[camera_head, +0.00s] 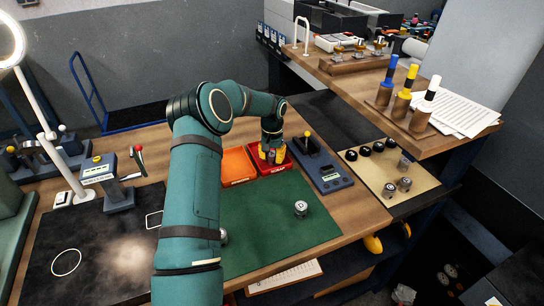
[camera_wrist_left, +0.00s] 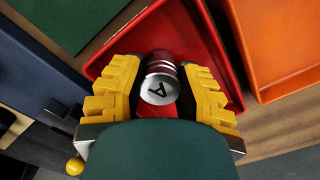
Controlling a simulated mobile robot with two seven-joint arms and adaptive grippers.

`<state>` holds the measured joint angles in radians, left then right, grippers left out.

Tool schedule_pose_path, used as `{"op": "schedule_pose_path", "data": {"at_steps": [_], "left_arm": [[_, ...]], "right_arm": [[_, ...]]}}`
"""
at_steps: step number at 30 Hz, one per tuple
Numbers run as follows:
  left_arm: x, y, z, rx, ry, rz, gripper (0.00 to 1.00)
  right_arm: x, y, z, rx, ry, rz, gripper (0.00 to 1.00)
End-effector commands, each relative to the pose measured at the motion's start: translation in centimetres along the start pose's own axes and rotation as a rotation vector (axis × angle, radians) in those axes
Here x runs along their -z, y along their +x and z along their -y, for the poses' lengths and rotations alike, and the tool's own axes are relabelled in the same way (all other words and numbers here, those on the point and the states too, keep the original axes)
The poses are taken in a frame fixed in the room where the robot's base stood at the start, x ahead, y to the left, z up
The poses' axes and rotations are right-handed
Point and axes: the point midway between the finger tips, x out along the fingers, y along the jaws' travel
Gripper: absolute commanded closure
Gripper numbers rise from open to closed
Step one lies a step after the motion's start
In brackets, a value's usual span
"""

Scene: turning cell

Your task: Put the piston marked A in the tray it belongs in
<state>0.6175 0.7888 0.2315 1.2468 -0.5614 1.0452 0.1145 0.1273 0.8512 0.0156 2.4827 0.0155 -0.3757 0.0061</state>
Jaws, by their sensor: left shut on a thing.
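The silver piston marked A (camera_wrist_left: 161,86) sits between the yellow fingers of my left gripper (camera_wrist_left: 158,90), its lettered end facing the wrist camera. The left gripper (camera_head: 272,153) is shut on it, at the red tray (camera_head: 288,168). In the wrist view the red tray's floor and walls (camera_wrist_left: 206,42) surround the piston. I cannot tell whether the piston touches the tray floor. In the head view the gripper hides the piston. The orange tray (camera_head: 237,165) stands directly left of the red one and looks empty. My right gripper is not in view.
A piston marked D (camera_head: 301,208) stands on the green mat (camera_head: 265,225); another metal part (camera_head: 224,236) is half hidden by my arm. A blue-grey device with a yellow-topped lever (camera_head: 322,165) stands right of the red tray.

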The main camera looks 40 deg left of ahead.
Motion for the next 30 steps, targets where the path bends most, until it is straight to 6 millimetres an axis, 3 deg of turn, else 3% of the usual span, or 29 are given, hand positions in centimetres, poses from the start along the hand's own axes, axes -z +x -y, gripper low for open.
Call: {"op": "schedule_pose_path", "data": {"at_steps": [2, 3, 4, 5, 20, 30], "left_arm": [[0.0, 0.3, 0.0, 0.000, 0.000, 0.000, 1.00], [0.0, 0.2, 0.0, 0.000, 0.000, 0.000, 0.55], [0.0, 0.2, 0.0, 0.000, 0.000, 0.000, 0.45], [0.0, 0.2, 0.0, 0.000, 0.000, 0.000, 0.41], [0.0, -0.6, 0.0, 0.001, 0.000, -0.001, 0.41], [0.1, -6.9, 0.0, 0.001, -0.001, -0.004, 0.41]], "right_arm": [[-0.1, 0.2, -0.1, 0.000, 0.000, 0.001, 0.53], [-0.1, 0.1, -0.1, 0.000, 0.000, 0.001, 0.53], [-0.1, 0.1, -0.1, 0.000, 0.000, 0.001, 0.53], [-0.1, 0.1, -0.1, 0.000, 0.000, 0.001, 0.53], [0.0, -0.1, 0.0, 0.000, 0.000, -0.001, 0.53], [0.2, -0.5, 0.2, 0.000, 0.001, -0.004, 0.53]]}}
